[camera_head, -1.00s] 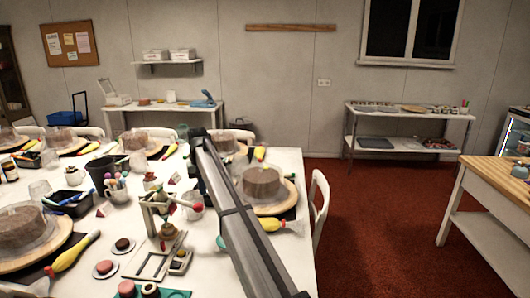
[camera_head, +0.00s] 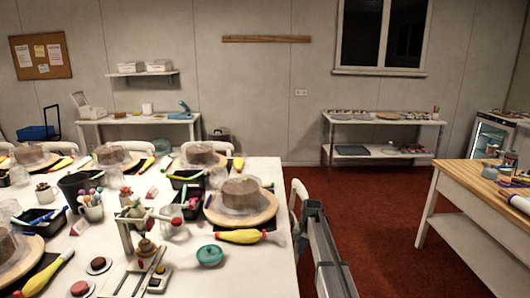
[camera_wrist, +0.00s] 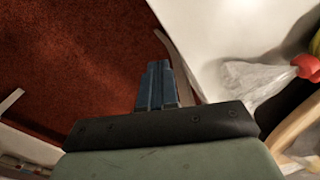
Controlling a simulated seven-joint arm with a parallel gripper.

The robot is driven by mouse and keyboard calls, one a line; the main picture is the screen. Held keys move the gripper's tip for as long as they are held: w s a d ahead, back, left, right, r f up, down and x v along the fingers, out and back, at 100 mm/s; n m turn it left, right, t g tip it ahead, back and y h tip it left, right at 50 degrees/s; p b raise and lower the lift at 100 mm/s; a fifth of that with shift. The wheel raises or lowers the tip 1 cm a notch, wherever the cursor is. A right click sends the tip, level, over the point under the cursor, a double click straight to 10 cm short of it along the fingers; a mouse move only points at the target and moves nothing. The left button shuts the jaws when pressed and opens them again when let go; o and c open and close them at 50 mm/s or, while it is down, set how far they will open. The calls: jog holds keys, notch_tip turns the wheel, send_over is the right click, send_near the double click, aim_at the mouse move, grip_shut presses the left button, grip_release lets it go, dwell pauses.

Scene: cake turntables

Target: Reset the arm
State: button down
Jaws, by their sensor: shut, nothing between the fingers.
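My gripper (camera_wrist: 157,85) shows in the wrist view with its dark fingers together and nothing between them. It hangs over the red floor, close beside the white table's edge. In the head view my arm reaches up from the bottom, right of the table's right edge, near a white chair. The gripper's fingertips are hard to make out there.
The white table (camera_head: 265,285) holds a cake (camera_head: 241,191) on a turntable board, a yellow piping bag (camera_head: 241,236), a teal pot (camera_head: 210,255) and several tools. A wooden-topped counter (camera_head: 480,184) stands right. Open red floor (camera_head: 385,215) lies between them.

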jog(key=s+d+f+g, duration=0.3)
jog(key=s+f, duration=2.4)
jog(key=s, duration=0.1)
jog(key=s+f+n+g, duration=0.2)
jog(key=s+f, duration=0.2)
jog(key=s, duration=1.4)
jog(key=s+f+n+g+h, duration=0.1)
jog(key=s+f, duration=0.3)
jog(key=s, duration=1.4)
jog(key=shift+s+a+n+g, duration=0.15)
jog(key=shift+a+n+g, duration=0.4)
jog(key=shift+n, duration=0.25)
